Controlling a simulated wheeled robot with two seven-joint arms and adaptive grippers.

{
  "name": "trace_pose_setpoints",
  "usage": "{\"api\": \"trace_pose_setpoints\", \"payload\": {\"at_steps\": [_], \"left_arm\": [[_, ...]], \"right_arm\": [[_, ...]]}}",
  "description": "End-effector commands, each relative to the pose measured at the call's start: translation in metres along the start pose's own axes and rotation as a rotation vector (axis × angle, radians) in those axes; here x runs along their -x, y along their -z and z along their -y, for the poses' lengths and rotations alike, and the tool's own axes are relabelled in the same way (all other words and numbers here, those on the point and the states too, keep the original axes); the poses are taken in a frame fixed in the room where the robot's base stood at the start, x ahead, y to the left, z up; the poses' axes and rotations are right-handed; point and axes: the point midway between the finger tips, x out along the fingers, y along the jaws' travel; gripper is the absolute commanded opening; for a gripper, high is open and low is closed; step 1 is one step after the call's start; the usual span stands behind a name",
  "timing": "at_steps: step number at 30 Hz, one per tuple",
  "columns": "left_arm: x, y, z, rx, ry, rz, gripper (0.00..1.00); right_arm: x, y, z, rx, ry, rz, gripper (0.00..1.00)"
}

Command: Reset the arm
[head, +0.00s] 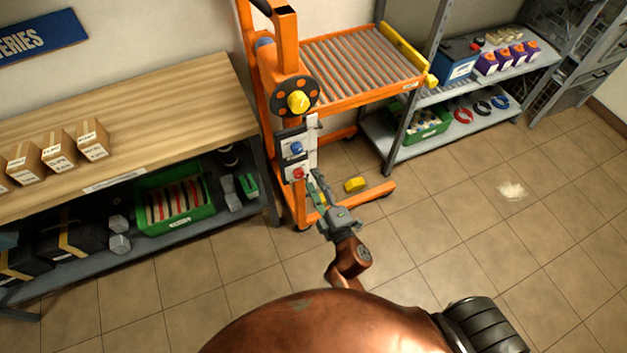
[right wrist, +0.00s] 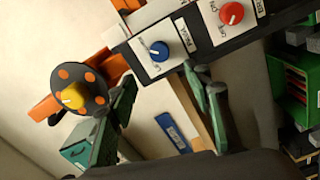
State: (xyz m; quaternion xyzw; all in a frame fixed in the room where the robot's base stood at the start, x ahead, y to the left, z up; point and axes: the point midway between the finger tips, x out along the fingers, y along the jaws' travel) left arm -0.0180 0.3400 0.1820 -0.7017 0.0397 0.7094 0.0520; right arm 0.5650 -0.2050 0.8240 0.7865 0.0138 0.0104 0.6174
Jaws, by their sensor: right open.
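My right arm reaches up from the bottom of the head view. Its green-grey right gripper (head: 317,187) is open, with its fingertips close to the control box (head: 310,131) on the orange lift. In the right wrist view the gripper (right wrist: 160,76) has its two fingers spread, with nothing between the tips. The box carries a blue knob (right wrist: 159,51) and a red knob (right wrist: 232,13), each on a white plate. I cannot tell whether a finger touches the box. My left gripper is not in view.
The orange lift (head: 275,30) has a roller deck (head: 360,66) and a black handwheel with a yellow hub (head: 298,102). A wooden bench (head: 180,92) stands left, grey shelving (head: 490,100) right. A yellow piece (head: 355,185) lies low by the lift.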

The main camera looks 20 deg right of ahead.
Motion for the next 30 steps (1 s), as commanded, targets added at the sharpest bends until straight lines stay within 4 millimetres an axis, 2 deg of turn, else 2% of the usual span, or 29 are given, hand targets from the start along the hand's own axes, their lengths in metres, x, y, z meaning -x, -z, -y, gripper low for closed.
{"api": "trace_pose_setpoints", "payload": {"at_steps": [10,12,14,17,19,21,23,24,26,27,30], "left_arm": [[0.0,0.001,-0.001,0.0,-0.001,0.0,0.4],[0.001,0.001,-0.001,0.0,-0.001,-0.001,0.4],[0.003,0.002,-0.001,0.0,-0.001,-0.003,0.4],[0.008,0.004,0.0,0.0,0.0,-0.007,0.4],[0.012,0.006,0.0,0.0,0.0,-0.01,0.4],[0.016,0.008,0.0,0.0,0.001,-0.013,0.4],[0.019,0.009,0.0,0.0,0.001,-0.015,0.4],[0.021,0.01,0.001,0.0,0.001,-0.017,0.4],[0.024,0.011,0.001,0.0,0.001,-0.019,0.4],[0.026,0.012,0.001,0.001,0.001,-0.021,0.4],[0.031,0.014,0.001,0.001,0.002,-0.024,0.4]], "right_arm": [[0.0,-0.001,0.003,-0.003,0.005,0.001,0.46],[-0.001,-0.003,0.013,-0.018,0.025,0.004,0.46],[-0.001,-0.008,0.033,-0.042,0.062,0.011,0.46],[0.003,-0.023,0.086,-0.113,0.16,0.035,0.46],[0.011,-0.036,0.133,-0.178,0.245,0.065,0.46],[0.024,-0.052,0.18,-0.246,0.332,0.103,0.46],[0.039,-0.065,0.22,-0.302,0.402,0.141,0.46],[0.051,-0.074,0.245,-0.34,0.448,0.169,0.46],[0.071,-0.088,0.282,-0.394,0.514,0.216,0.46],[0.087,-0.098,0.305,-0.43,0.556,0.249,0.46],[0.13,-0.121,0.359,-0.516,0.656,0.341,0.46]]}}
